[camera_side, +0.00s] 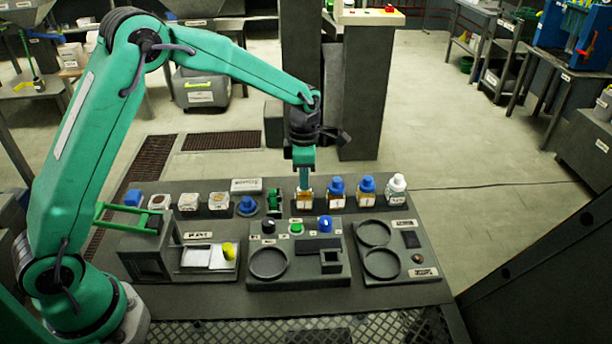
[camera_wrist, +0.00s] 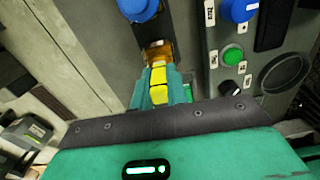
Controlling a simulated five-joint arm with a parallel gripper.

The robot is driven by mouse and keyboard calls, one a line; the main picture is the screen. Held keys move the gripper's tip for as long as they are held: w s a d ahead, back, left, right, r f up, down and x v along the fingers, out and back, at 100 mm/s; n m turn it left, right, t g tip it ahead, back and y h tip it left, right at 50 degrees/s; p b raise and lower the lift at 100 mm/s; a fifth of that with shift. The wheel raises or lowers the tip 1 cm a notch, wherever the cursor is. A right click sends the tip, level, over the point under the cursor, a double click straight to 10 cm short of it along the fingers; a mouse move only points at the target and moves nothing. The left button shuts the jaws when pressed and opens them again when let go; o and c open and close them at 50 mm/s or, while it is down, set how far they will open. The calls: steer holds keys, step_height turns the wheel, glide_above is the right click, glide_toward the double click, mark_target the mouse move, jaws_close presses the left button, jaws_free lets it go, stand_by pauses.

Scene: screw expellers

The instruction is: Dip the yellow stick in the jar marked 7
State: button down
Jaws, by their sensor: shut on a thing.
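My gripper (camera_side: 303,165) points straight down in the side view, above an amber jar (camera_side: 306,200) with a pale label and no cap on it. In the wrist view, my gripper (camera_wrist: 158,88) is shut on the yellow stick (camera_wrist: 158,78), held between the teal fingers. The amber jar also shows just beyond the stick in the wrist view (camera_wrist: 155,53). The stick's lower part reaches down to the jar's mouth in the side view; how deep its tip sits cannot be told. The number on the jar's label is too small to read.
Right of this jar stand two blue-capped jars (camera_side: 337,192) (camera_side: 367,189) and a white-capped one (camera_side: 397,188). Left are a green device (camera_side: 274,200) and a blue-topped piece (camera_side: 248,206). In front is a dark panel (camera_side: 285,280) with knobs. A yellow cylinder (camera_side: 228,251) stands front left.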

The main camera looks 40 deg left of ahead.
steer(key=shift+r, duration=1)
steer(key=shift+r, duration=0.45)
stand_by(0.5)
steer(key=shift+r, duration=2.35)
steer(key=shift+d, duration=0.1)
